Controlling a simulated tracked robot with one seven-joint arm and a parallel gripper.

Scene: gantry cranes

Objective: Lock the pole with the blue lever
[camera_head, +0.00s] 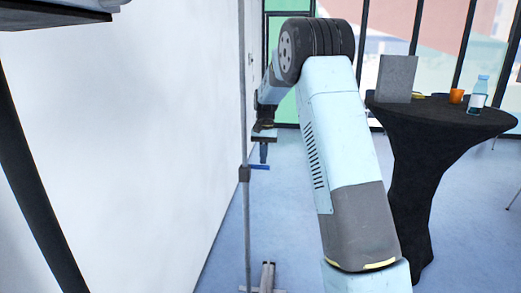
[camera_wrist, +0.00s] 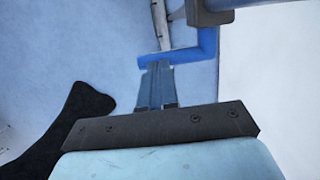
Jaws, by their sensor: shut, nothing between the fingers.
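A thin grey upright pole (camera_head: 247,225) stands close to the white wall in the head view. A dark collar (camera_head: 244,174) sits on it, with the blue lever (camera_head: 260,167) sticking out to the right. In the wrist view the lever (camera_wrist: 207,45) is an L-shaped blue bar beside the grey collar (camera_wrist: 212,14). My gripper (camera_head: 264,160) points down just above the lever in the head view. In the wrist view my gripper's fingers (camera_wrist: 157,68) are together and empty, with their tips at the lever's outer end. I cannot tell whether they touch it.
The white wall (camera_head: 120,140) is close on the left. The pole's foot (camera_head: 266,277) rests on the blue floor.

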